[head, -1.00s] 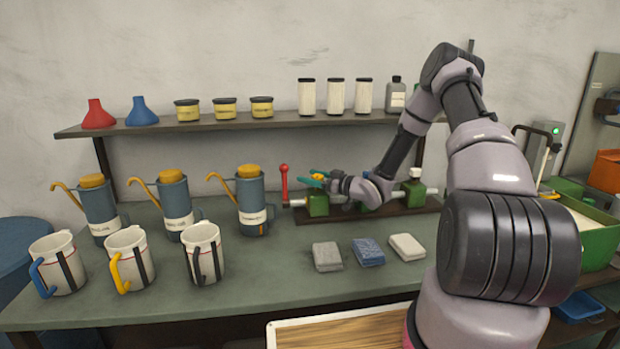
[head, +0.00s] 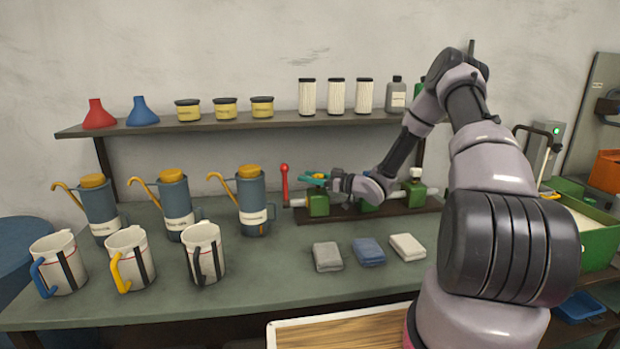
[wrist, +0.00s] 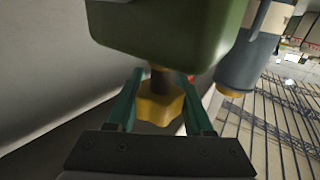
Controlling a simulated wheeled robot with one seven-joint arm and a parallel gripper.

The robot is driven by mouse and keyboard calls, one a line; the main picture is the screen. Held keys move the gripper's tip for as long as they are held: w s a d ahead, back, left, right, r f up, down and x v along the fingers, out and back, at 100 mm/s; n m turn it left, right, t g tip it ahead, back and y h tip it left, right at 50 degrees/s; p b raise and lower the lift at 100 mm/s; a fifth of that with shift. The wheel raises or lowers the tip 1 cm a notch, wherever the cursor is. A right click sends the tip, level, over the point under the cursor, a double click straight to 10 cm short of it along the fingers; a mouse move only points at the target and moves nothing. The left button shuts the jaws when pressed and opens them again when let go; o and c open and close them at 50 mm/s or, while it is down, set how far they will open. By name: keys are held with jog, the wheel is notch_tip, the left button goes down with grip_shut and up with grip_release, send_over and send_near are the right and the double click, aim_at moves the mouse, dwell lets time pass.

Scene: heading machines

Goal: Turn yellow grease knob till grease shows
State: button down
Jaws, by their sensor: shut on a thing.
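The yellow grease knob (wrist: 158,103) has a lobed rim and sits on a short dark stem under a green block (wrist: 170,30) in the wrist view. My gripper (wrist: 160,78) has its teal fingers on either side of the knob, shut on it. In the head view my gripper (head: 316,179) is at the top of the left green block (head: 318,205), with a little of the yellow knob (head: 319,175) showing between the fingers. I see no grease; the block's faces show only partly.
A red-knobbed lever (head: 285,185) stands close left of the green block. A blue-grey oil can (head: 252,205) is further left. A shelf (head: 240,126) runs behind. Folded cloths (head: 368,252) lie in front, with bare bench around them.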

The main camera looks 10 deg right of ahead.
dwell(0.3)
jog(key=shift+c, duration=1.5)
grip_release()
jog(key=shift+d, duration=0.1)
jog(key=v, duration=1)
jog(key=shift+s+d, duration=0.25)
jog(key=shift+d, duration=0.05)
